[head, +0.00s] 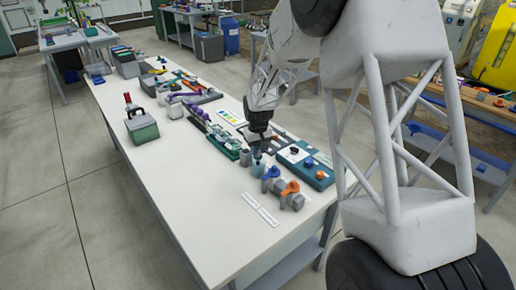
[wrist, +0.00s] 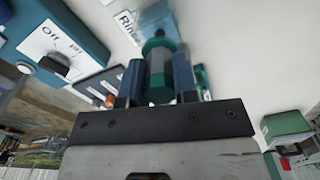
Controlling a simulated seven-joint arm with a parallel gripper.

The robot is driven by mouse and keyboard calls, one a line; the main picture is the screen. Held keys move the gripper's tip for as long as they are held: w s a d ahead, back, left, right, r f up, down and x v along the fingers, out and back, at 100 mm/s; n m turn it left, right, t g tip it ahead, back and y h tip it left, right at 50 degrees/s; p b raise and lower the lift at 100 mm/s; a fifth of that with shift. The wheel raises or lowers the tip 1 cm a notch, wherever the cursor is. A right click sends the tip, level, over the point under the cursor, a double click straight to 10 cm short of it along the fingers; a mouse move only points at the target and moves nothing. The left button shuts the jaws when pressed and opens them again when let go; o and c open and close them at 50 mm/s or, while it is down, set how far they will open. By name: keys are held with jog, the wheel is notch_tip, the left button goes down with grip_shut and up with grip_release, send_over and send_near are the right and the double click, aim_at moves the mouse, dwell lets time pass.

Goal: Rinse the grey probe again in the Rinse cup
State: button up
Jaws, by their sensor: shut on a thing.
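My gripper (head: 259,150) is over the near part of the long white table in the head view. In the wrist view its two dark blue fingers (wrist: 158,82) are shut on the grey probe (wrist: 160,72), whose body looks grey-green here. The probe's narrower end points away from me, toward the Rinse cup (wrist: 158,18), a pale translucent cup beside a label reading "Rin…". In the head view the Rinse cup (head: 257,167) shows bluish just below my gripper. I cannot tell how far the probe tip is inside it.
A teal box with a white top and knobs (head: 306,165) stands right of my gripper. Blue and orange valve-like parts (head: 282,186) stand in front. The table's left front area is clear.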

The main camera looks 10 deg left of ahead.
jog(key=shift+f, duration=0.45)
jog(key=shift+r, duration=0.1)
jog(key=shift+r, duration=4.15)
